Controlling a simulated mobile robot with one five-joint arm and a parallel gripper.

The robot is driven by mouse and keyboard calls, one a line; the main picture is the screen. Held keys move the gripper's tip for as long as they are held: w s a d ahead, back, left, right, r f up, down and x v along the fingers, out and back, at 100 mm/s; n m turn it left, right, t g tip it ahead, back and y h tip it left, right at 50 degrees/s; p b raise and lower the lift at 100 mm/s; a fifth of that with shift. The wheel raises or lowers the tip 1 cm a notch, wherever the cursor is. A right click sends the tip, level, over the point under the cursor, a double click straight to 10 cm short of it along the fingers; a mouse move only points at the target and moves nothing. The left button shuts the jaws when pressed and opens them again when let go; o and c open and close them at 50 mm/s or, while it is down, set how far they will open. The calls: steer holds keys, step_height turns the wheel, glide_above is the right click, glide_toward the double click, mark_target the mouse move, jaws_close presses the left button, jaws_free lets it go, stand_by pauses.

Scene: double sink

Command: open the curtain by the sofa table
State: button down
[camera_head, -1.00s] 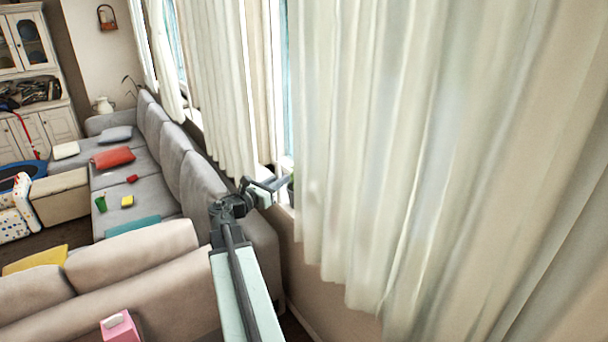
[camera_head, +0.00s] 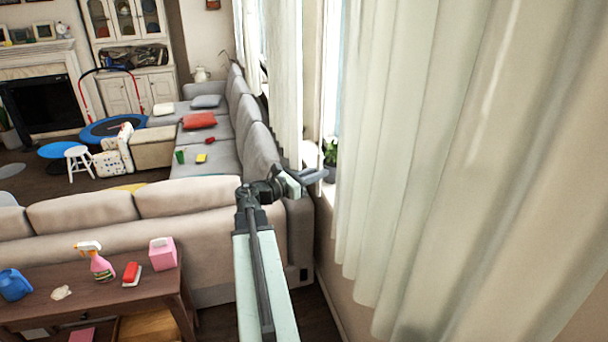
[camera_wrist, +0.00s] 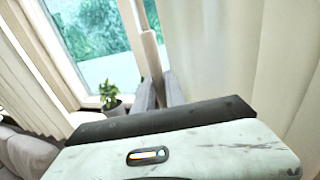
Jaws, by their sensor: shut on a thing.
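The near cream curtain (camera_head: 440,150) hangs in tall folds on the right of the head view, over the wall beside the sofa table (camera_head: 100,290). It also fills the right of the wrist view (camera_wrist: 215,50). My gripper (camera_head: 316,175) reaches forward to the window side, close to this curtain's left edge. In the wrist view its two fingers (camera_wrist: 160,92) are close together around a narrow beige strip, which looks like a fold of curtain. The exact contact is hard to make out. Window glass (camera_wrist: 95,35) shows left of the fingers.
A second curtain (camera_head: 287,70) hangs farther back. A potted plant (camera_head: 330,155) stands on the sill near my gripper. The beige sofa (camera_head: 170,215) is to the left. A spray bottle (camera_head: 97,262) and a pink box (camera_head: 162,253) stand on the sofa table. Some floor shows beside the sofa.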

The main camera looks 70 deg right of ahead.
steer(key=shift+s, duration=0.3)
steer(key=c, duration=1.8)
jaws_free()
steer(key=o, duration=0.4)
steer(key=shift+s+d+f, duration=0.1)
steer(key=shift+s, duration=0.05)
steer(key=shift+w, duration=0.2)
steer(key=v, duration=0.7)
steer(key=shift+w+a, duration=0.1)
steer(key=shift+a, duration=0.3)
